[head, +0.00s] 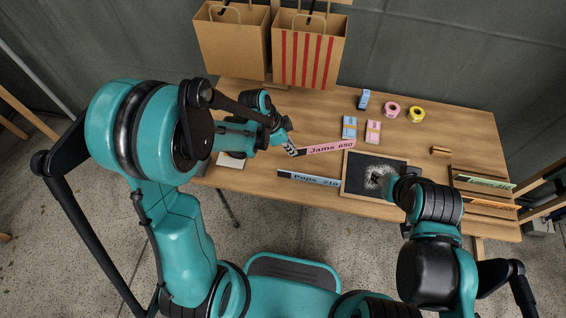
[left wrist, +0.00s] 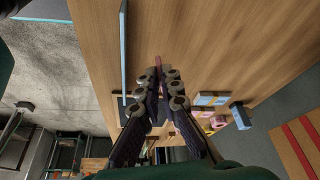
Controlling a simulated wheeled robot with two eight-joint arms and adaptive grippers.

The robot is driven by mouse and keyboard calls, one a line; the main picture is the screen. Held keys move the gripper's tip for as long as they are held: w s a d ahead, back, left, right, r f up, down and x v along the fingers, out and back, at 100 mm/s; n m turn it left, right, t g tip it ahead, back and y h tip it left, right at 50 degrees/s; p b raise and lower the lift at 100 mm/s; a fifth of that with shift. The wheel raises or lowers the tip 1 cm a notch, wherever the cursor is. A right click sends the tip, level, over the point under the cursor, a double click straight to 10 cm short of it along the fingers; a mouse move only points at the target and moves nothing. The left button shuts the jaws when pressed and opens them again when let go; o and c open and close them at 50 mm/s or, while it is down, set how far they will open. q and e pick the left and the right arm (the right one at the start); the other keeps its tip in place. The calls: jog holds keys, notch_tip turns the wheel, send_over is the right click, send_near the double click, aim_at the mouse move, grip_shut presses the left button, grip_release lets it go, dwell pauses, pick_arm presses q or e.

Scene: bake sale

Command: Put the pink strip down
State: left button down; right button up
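The pink strip (head: 325,147) bears the word "Jams" and lies along the table's middle in the head view. My left gripper (head: 291,147) is at its left end. In the left wrist view the fingers (left wrist: 160,82) are close together, with a bit of pink strip (left wrist: 158,61) showing between their tips. The gripper looks shut on the strip. Whether the strip touches the table I cannot tell. My right gripper (head: 376,181) is over the dark board (head: 353,162); its fingers are too dark and small to read.
A blue strip (head: 308,180) marked "Pops" lies nearer the front edge. Blue boxes (head: 349,127), a pink box (head: 373,131), and pink (head: 392,110) and yellow (head: 416,115) tape rolls stand farther back. A rack (head: 484,195) with strips is at right. Paper bags (head: 310,50) are behind.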

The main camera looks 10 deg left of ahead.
pick_arm(q)
jog(key=s+a+f, duration=0.1)
jog(key=a+f, duration=0.1)
jog(key=a, duration=0.1)
jog(key=shift+s+f+b, duration=0.15)
jog(key=shift+s+b, duration=0.2)
jog(key=shift+b, duration=0.05)
notch_tip(320, 180, down, 4)
jog(key=shift+f+b, duration=0.1)
jog(key=shift+b, duration=0.95)
jog(key=c, duration=2)
grip_release()
jog(key=shift+c, duration=0.2)
jog(key=shift+o, duration=0.2)
